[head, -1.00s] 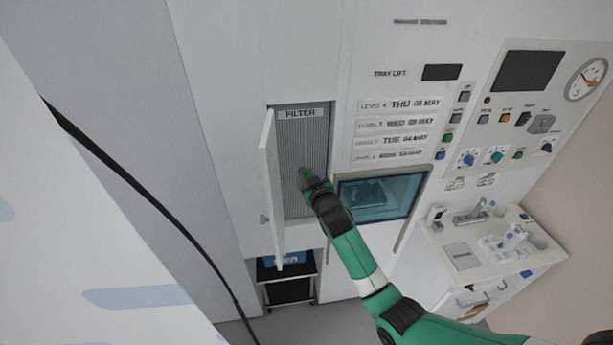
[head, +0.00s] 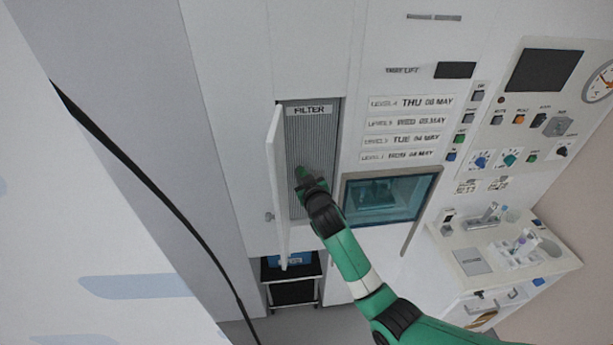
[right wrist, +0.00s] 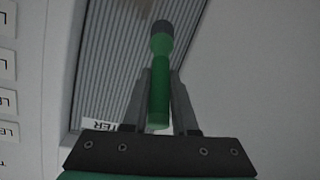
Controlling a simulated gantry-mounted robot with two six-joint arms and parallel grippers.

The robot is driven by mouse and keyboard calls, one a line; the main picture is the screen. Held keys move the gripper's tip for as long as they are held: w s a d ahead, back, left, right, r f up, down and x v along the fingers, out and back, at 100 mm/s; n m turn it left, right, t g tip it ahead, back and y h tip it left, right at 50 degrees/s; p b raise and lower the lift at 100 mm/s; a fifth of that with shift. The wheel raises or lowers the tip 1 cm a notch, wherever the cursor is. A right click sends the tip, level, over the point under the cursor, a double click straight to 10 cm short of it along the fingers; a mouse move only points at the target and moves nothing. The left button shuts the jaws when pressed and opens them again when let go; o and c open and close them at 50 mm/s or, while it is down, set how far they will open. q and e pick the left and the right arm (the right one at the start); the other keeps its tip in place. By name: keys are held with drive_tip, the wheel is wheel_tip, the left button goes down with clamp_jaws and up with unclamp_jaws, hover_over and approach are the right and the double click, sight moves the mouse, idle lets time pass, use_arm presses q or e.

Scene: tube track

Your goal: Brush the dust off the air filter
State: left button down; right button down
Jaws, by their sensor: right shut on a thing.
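The air filter (head: 320,133) is a grey ribbed panel labelled FILTER, set in a wall recess with its white door (head: 277,185) swung open to the left. It also shows in the right wrist view (right wrist: 110,70). My right gripper (head: 305,180) is in front of the filter's lower half. In the right wrist view, my right gripper (right wrist: 158,85) is shut on a green-handled brush (right wrist: 160,100) with a dark tip, which points at the ribbed face. I cannot tell whether the tip touches it. My left gripper is not in view.
Right of the filter is a glass-fronted window (head: 388,196) under several date labels. A bench with instruments (head: 500,250) stands further right. A black trolley with a blue item (head: 290,285) is below the filter. A black cable (head: 160,195) hangs at the left.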

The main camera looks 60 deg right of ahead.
drive_tip(key=shift+s+d+r+p, duration=0.1)
drive_tip(key=shift+s+d+p, duration=0.2)
drive_tip(key=shift+s+p, duration=0.05)
drive_tip(key=shift+s+d+p, duration=0.7)
drive_tip(key=shift+s+d, duration=0.15)
drive_tip(key=shift+s, duration=0.2)
drive_tip(key=shift+f, duration=0.2)
drive_tip(key=shift+w+a+f+b, duration=0.15)
drive_tip(key=shift+w+f+b, duration=0.05)
drive_tip(key=shift+f+b, duration=0.2)
drive_tip(key=shift+w+a+f+b, duration=0.15)
drive_tip(key=shift+f+b, duration=0.1)
drive_tip(key=shift+b, duration=0.25)
drive_tip(key=shift+f, duration=0.1)
drive_tip(key=shift+w+a+f+b, duration=0.35)
drive_tip(key=shift+f+b, duration=0.3)
drive_tip(key=shift+b, duration=0.3)
